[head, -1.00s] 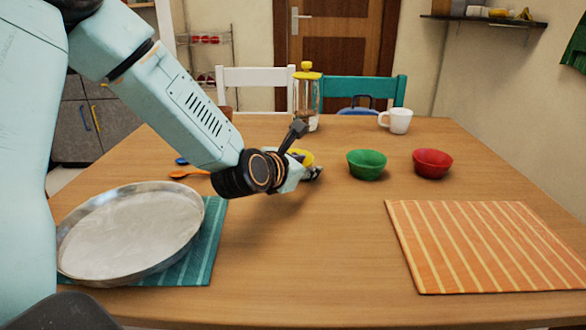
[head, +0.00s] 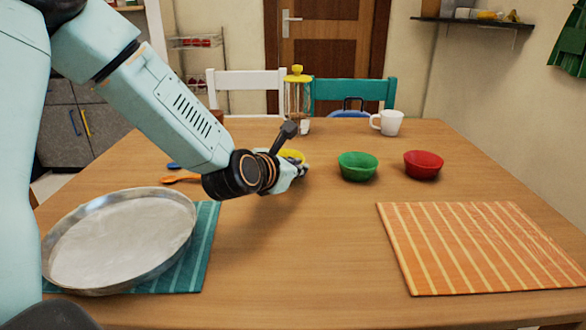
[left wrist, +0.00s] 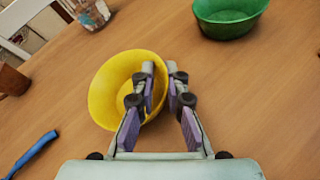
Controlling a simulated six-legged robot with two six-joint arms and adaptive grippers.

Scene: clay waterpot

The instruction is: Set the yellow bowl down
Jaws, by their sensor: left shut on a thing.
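The yellow bowl (left wrist: 112,84) shows in the left wrist view, tilted, with its open side toward the camera. My left gripper (left wrist: 162,82) is shut on its right rim, one finger inside the bowl and one outside. In the head view only a bit of the yellow bowl (head: 291,155) shows behind my left gripper (head: 300,168); the rest is hidden. The bowl is over or on the wooden table (head: 290,240); I cannot tell whether it touches. My right gripper is not in view.
A green bowl (head: 358,167) and a red bowl (head: 423,165) stand to the right. A white mug (head: 387,123) and a yellow-lidded jar (head: 298,100) stand farther back. A metal tray (head: 120,285) lies on a teal mat at left. An orange striped mat (head: 480,250) lies at right.

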